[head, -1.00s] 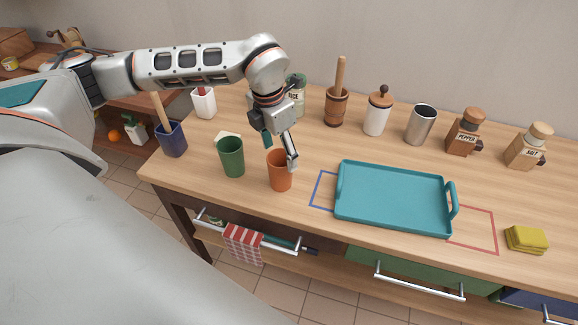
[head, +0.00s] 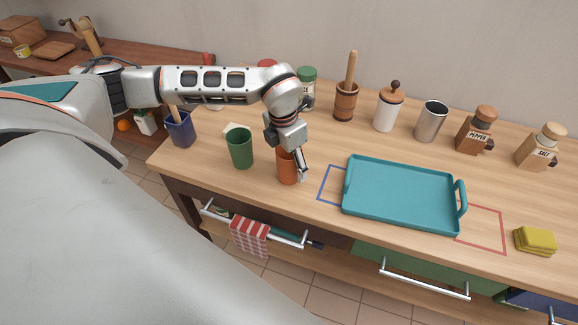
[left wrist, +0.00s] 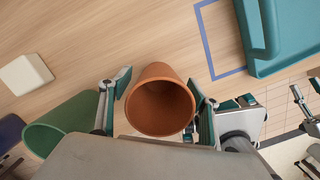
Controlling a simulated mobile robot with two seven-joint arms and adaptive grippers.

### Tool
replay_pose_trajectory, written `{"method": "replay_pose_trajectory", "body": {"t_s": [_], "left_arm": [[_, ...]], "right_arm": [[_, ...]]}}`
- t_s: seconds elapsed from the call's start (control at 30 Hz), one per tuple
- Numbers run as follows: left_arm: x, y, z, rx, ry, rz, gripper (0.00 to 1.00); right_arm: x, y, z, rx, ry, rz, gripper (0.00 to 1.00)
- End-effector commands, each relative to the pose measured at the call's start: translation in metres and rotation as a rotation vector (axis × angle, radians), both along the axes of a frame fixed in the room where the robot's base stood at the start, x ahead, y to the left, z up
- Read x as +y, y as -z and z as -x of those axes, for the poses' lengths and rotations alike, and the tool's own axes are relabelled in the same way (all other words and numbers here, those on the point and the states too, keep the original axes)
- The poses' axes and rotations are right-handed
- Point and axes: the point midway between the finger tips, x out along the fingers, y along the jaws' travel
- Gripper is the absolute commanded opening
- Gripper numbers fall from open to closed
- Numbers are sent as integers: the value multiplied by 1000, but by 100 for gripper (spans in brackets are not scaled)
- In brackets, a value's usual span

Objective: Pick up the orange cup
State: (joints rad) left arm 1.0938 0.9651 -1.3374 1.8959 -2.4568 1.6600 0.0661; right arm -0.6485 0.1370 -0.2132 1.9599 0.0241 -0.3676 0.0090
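The orange cup (head: 286,168) stands upright on the wooden counter, right of the green cup (head: 240,149). My left gripper (head: 291,165) is low over it, pointing down, and partly covers it in the head view. In the left wrist view, the orange cup (left wrist: 160,102) sits between the two open fingers of my left gripper (left wrist: 159,93), its mouth facing the camera. A small gap shows on the left side; contact on the right is hard to tell. Part of my right gripper (left wrist: 306,92) appears at the right edge of the left wrist view, fingers apart and empty.
A teal tray (head: 348,186) lies right of the orange cup. The green cup (left wrist: 60,122) is close to the left finger. A blue holder (head: 180,131) stands farther left. A mortar (head: 345,101), a metal cup (head: 431,121) and mills line the back.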

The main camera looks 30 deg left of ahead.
Motion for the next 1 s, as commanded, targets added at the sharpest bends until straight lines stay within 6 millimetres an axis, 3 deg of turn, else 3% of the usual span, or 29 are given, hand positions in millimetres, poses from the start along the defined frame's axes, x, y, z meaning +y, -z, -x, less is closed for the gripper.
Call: {"method": "replay_pose_trajectory", "body": {"t_s": [0.03, 0.13, 0.47, 0.67, 0.87, 1.0], "left_arm": [[0, 0, 0, 0, 0, 0, 46], [0, 0, 0, 0, 0, 0, 20], [0, -1, 0, -1, 0, 0, 20], [0, -14, -1, -3, 0, 0, 20], [0, -48, -2, -6, -1, 1, 20], [0, -86, -2, -7, 0, 1, 20]], "right_arm": [[0, 0, 0, -1, 0, 0, 40], [0, -1, -1, -2, 1, 0, 40], [-1, -2, -1, -4, -1, 1, 40], [-1, -3, -1, -5, -1, 2, 40], [-1, -5, -2, -6, -1, 2, 40], [-1, -8, -2, -7, -1, 2, 40]]}}
